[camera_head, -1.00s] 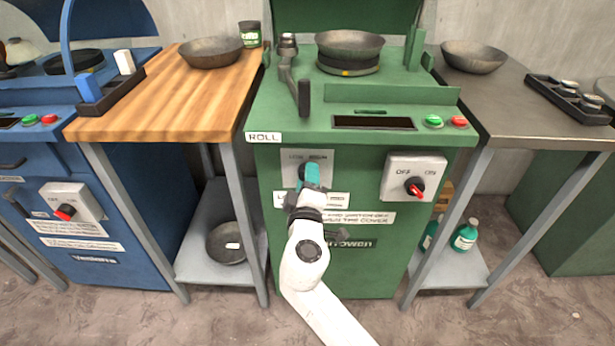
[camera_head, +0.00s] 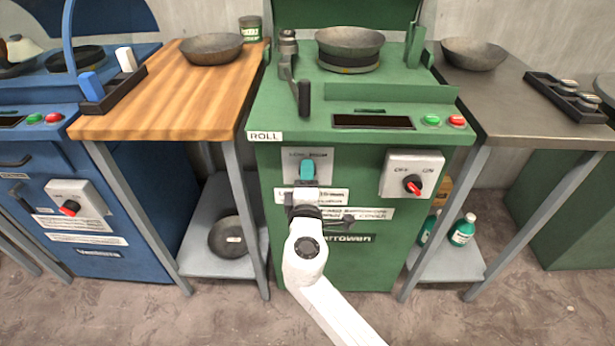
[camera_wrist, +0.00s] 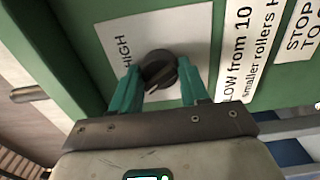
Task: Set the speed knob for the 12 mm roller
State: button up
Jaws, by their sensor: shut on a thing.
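The speed knob (camera_wrist: 158,70) is a dark round knob on a pale plate (camera_wrist: 112,40) marked "HIGH" in the wrist view. My gripper (camera_wrist: 158,82) has its two teal fingers on either side of the knob and is shut on it. In the head view my gripper (camera_head: 308,172) hides the knob, in front of the plate on the green ROLL machine (camera_head: 350,255). A label (camera_wrist: 236,50) beside the plate reads in part "LOW from 10" and "smaller rollers". The roller (camera_head: 287,48) is possibly the metal part at the machine's upper left; its size cannot be read.
An OFF/ON box (camera_head: 425,165) with a red-tipped switch (camera_head: 412,184) is right of the plate. Green (camera_head: 431,120) and red (camera_head: 457,121) buttons sit above. A lever (camera_head: 304,98) hangs at the upper left. Side tables stand on both sides.

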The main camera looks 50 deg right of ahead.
jog(key=shift+f, duration=0.1)
jog(key=o, duration=1.1)
jog(key=shift+c, duration=0.2)
jog(key=v, duration=1)
jog(key=shift+s+a+p, duration=0.25)
jog(key=shift+s+p, duration=0.05)
